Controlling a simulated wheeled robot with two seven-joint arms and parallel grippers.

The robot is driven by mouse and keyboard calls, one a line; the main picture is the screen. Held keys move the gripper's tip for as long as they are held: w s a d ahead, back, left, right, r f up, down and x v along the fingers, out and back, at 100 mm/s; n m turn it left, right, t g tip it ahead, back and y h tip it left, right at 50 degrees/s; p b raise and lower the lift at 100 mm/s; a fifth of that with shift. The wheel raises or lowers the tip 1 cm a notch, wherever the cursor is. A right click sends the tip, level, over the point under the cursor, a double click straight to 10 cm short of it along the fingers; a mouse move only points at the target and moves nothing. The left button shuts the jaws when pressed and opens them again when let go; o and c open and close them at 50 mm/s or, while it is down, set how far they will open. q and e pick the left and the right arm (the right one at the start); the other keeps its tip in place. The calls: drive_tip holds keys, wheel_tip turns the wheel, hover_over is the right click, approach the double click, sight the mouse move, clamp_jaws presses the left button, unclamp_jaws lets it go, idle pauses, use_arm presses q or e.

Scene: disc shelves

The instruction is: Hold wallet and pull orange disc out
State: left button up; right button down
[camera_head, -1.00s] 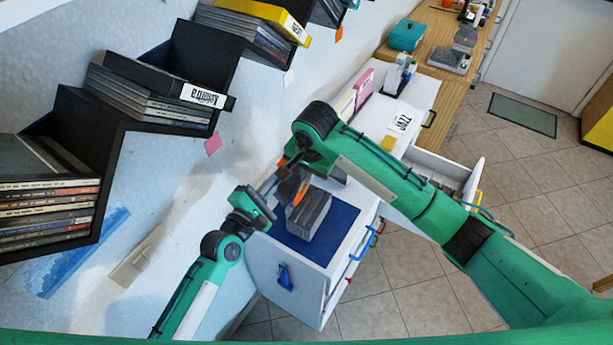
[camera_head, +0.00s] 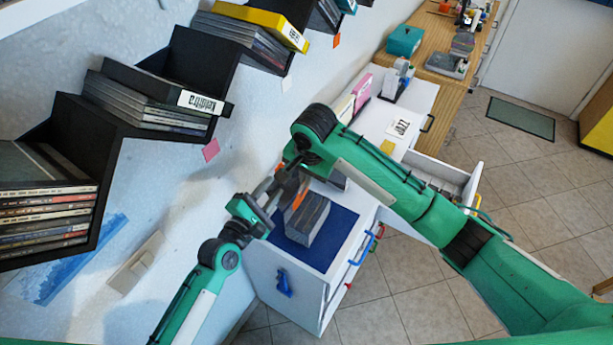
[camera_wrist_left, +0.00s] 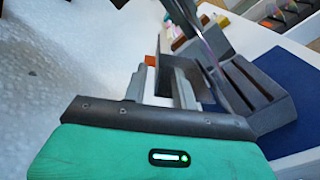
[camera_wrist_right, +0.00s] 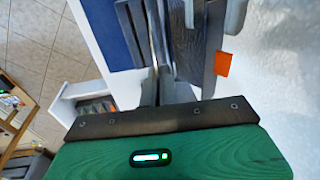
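A dark wallet (camera_wrist_left: 164,72) stands between the fingers of my left gripper (camera_head: 263,205), which appears closed on it. It also shows as a dark panel in the right wrist view (camera_wrist_right: 190,35). An orange face, apparently the orange disc (camera_head: 298,193), shows just right of my left fingers and below my right gripper (camera_head: 286,178). A thin, shiny edge, perhaps this disc, shows in the left wrist view (camera_wrist_left: 211,42). My right fingers lie close together beside it, but their hold is unclear. Both grippers nearly meet over the white cabinet.
A grey slotted block (camera_head: 306,220) stands on a blue mat (camera_head: 335,243) on the white cabinet (camera_head: 277,257), close to both grippers. The wall is just to the left, with black shelves (camera_head: 110,160) of disc cases. An open drawer (camera_head: 460,182) is farther right.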

use_arm(q)
drive_tip(key=v, duration=1.1)
drive_tip(key=shift+s, duration=0.3)
drive_tip(key=shift+a, duration=0.1)
